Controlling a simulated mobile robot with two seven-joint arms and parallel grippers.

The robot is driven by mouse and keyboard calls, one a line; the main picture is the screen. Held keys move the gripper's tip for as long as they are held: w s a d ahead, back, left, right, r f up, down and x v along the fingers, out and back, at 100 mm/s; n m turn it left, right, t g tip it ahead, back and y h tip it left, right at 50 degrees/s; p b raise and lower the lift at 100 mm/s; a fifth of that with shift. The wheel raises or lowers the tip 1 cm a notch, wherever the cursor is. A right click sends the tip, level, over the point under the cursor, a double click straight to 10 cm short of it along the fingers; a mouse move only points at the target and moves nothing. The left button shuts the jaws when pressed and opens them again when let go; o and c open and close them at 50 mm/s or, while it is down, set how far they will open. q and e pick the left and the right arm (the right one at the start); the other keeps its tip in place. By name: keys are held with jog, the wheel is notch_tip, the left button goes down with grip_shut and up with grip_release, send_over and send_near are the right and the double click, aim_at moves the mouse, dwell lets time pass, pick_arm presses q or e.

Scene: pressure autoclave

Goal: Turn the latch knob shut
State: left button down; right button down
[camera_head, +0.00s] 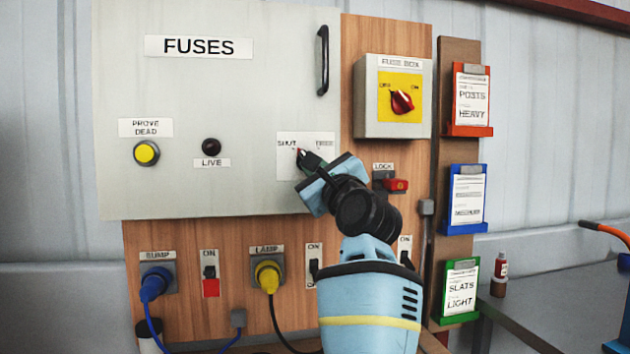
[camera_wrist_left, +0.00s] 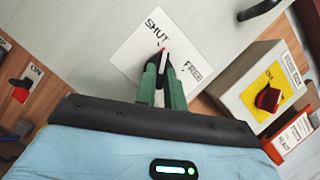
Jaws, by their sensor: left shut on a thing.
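The latch knob (camera_wrist_left: 163,58) is a small dark knob with a pale line and a red tip, on a white plate (camera_wrist_left: 133,60) marked SHUT and FREE. In the head view the plate (camera_head: 321,147) is at the lower right of the grey FUSES door, and the knob's red tip (camera_head: 299,151) points up and left, near the word SHUT. My left gripper (camera_wrist_left: 163,73) is shut on the knob, its green fingers on both sides of it. In the head view my left gripper (camera_head: 307,161) hides most of the knob. My right gripper is not in view.
The grey door (camera_head: 230,90) has a black handle (camera_head: 323,60). A fuse box (camera_head: 365,98) with a red switch is at the upper right, and a red lock (camera_head: 396,185) sits close beside my wrist. Plugs, switches and cables are below. Coloured card holders are at right.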

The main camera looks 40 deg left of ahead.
pick_arm(q)
jog(key=n+g, duration=0.1)
jog(key=n, duration=0.2)
jog(key=shift+r+g, duration=0.1)
jog(key=shift+g, duration=0.2)
dwell(0.3)
jog(key=c, duration=1.5)
grip_release()
